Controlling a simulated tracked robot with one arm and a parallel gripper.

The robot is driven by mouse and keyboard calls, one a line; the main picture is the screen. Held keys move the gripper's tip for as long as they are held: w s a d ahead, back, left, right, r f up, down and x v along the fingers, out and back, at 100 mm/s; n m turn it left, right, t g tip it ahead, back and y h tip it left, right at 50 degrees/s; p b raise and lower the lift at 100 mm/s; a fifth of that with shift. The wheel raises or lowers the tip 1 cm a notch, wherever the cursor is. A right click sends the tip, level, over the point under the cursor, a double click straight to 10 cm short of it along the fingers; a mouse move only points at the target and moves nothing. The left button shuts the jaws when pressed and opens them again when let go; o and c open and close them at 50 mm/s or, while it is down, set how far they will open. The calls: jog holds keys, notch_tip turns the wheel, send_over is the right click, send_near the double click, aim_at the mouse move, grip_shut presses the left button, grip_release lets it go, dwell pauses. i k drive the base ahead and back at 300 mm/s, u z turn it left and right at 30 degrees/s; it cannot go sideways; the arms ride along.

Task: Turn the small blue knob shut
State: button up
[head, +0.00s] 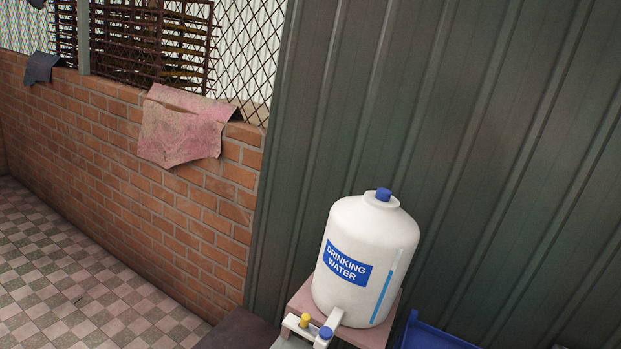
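The small blue knob (326,333) sits on a white tap fitting low on the front of a white water drum (350,232). A small yellow knob (304,320) stands on a white piece just left of it. The drum is upright, with a blue "DRINKING WATER" label (342,263), a blue cap (383,194) on top and a blue vertical strip on its right side. The lower part of the tap is cut off by the bottom edge. From this angle I cannot tell how far the blue knob is turned. My gripper is not in view.
The drum stands on a pinkish stand (300,298). A blue tray or bin (432,337) is at its right, partly cut off. A dark corrugated wall (480,120) is behind. A brick wall (200,222) with a pink cloth (180,132) is at left, beside open checkered floor (80,275).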

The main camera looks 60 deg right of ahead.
aim_at(382, 194)
jog(key=u, duration=0.4)
jog(key=i, duration=2.8)
jog(key=z, duration=3.45)
jog(key=i, duration=0.75)
jog(key=z, duration=0.15)
